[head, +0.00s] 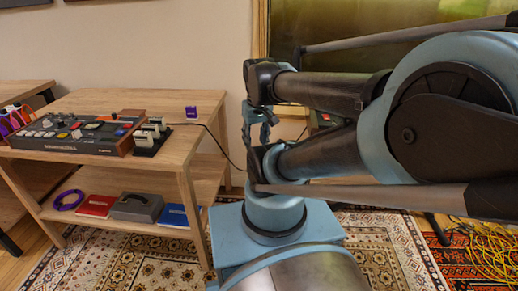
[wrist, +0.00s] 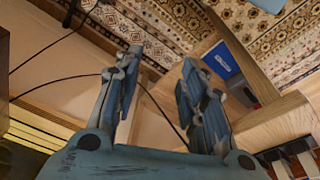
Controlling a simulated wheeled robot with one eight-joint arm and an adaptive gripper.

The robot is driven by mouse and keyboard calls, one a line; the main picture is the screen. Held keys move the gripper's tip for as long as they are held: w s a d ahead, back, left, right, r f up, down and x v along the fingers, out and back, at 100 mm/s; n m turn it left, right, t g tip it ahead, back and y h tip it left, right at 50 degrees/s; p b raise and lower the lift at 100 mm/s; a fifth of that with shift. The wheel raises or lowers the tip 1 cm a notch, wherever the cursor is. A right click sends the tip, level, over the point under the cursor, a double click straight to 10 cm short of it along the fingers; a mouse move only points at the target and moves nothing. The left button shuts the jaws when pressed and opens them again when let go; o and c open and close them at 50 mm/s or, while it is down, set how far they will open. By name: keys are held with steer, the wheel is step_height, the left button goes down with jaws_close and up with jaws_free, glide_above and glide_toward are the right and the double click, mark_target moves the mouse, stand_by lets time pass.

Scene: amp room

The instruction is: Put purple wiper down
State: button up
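A small purple block (head: 191,111), which looks like the purple wiper, sits on the back right corner of the wooden table (head: 90,103). My gripper (head: 258,120) is to the right of the table, apart from the block. In the wrist view my gripper (wrist: 158,75) has its two fingers spread, with nothing between them. The purple block does not show in the wrist view.
A control console (head: 70,134) and a small black device (head: 152,137) occupy the tabletop. The lower shelf holds a purple ring (head: 68,200), a red book (head: 96,206), a grey case (head: 136,207) and a blue book (head: 174,215). Yellow cables (head: 485,250) lie at right.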

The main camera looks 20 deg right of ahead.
steer(key=shift+s+d+f+m, duration=0.3)
steer(key=shift+s+f, duration=0.2)
steer(key=shift+f, duration=0.15)
steer(key=shift+s+d+f+m, duration=0.15)
steer(key=shift+s+f+m, duration=0.15)
steer(key=shift+s+f, duration=0.25)
steer(key=shift+w+f, duration=0.25)
steer(key=shift+w, duration=0.25)
